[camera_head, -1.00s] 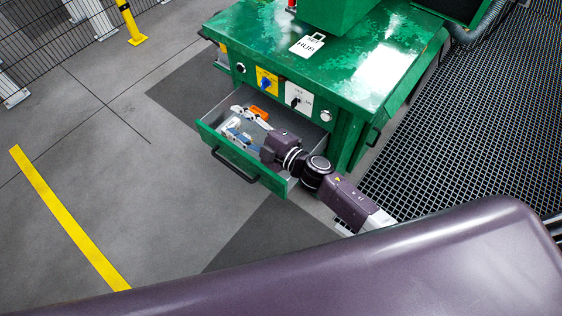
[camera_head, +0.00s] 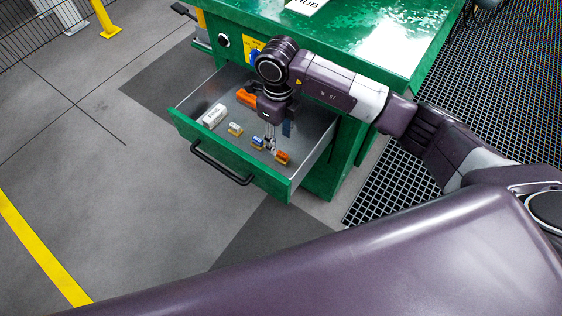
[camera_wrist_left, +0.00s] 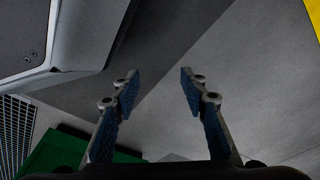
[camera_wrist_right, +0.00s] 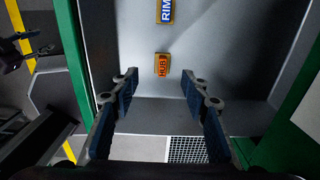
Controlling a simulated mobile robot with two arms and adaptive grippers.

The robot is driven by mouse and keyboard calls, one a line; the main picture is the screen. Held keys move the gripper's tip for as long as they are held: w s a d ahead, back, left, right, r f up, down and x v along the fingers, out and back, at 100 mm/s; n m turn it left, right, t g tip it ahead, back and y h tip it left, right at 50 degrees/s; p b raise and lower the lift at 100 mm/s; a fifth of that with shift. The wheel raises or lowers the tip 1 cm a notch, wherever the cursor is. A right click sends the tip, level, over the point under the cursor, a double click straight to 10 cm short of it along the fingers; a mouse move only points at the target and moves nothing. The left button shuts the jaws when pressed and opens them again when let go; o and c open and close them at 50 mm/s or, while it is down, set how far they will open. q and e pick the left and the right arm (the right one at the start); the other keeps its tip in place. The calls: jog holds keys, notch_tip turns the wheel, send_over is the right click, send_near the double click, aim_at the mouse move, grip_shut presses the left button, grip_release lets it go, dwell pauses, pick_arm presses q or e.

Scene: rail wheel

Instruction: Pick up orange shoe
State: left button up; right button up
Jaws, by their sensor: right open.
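An orange piece (camera_head: 246,97), which looks like the shoe, lies in the back of the open drawer (camera_head: 228,158). My right arm partly hides it, and I do not see it in the right wrist view. My right gripper (camera_head: 279,135) points down over the drawer, to the right of this piece. It is open and empty in the right wrist view (camera_wrist_right: 160,78), with a small orange block marked HUB (camera_wrist_right: 162,65) just beyond its fingertips. My left gripper (camera_wrist_left: 160,77) is open and empty over grey floor; the head view does not show it.
The drawer also holds a white block (camera_head: 213,115), an orange-and-white block (camera_head: 235,129) and a blue block (camera_head: 257,143). A block marked RIM (camera_wrist_right: 166,10) shows in the right wrist view.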

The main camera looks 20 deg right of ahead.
aim_at(282, 154)
jog(key=shift+s+f, duration=0.15)
jog(key=shift+f, duration=1.5)
jog(key=f, duration=0.3)
jog(key=f+b, duration=0.1)
jog(key=f, duration=0.1)
jog(key=shift+d+f, duration=0.15)
jog(key=shift+d, duration=0.25)
pick_arm(q)
jog(key=shift+w+d+r, duration=0.1)
jog(key=shift+w+r, duration=0.9)
jog(key=shift+r, duration=0.05)
pick_arm(e)
grip_shut()
